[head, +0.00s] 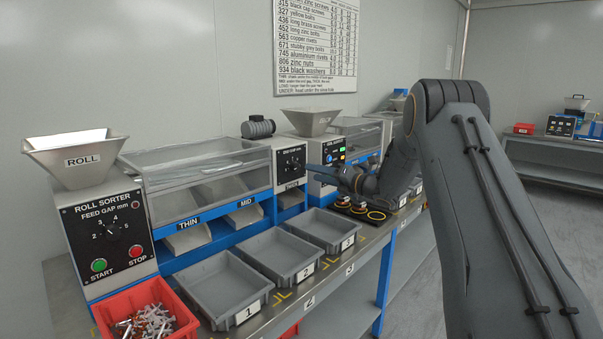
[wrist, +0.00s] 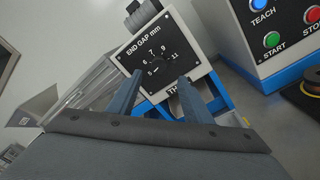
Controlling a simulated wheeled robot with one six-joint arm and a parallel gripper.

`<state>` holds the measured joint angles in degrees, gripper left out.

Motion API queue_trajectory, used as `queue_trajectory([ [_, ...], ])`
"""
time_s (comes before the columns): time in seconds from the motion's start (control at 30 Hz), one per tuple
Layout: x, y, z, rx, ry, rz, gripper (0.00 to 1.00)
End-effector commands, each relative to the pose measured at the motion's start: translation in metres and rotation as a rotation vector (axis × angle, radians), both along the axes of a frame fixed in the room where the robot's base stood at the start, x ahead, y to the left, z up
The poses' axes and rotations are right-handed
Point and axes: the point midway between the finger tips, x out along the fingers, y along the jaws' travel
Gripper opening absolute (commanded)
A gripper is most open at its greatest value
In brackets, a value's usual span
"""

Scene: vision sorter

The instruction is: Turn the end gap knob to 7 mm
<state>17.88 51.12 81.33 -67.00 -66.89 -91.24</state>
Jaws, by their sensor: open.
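The end gap knob (wrist: 160,68) is a small dark knob on a white-framed black panel labelled END GAP mm (wrist: 152,52). Numbers including 7, 9 and 11 arc over it. The knob's pointer seems to lie toward the left, near 5, but is too small to be sure. In the head view the same panel (head: 290,162) stands at the end of the roll sorter. My gripper (wrist: 159,78) is open and empty, its two fingers either side of the knob's lower part in the picture. I cannot tell whether they touch the panel. In the head view my gripper (head: 325,171) points left toward the panel.
The roll sorter's feed gap panel (head: 105,232) is at the left. Grey trays (head: 222,287) and a red bin (head: 148,312) line the bench front. A vision unit with TEACH and START buttons (wrist: 273,39) stands right of the panel, close to my gripper.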

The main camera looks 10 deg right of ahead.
Motion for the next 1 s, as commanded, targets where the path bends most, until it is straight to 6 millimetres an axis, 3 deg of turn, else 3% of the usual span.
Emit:
queue_trajectory([
  [0.43, 0.048, 0.041, 0.0, 0.001, 0.001, 0.0, 0.46],
  [0.87, 0.056, 0.047, 0.001, 0.002, 0.001, -0.001, 0.46],
  [1.0, 0.056, 0.047, 0.001, 0.002, 0.002, -0.001, 0.22],
])
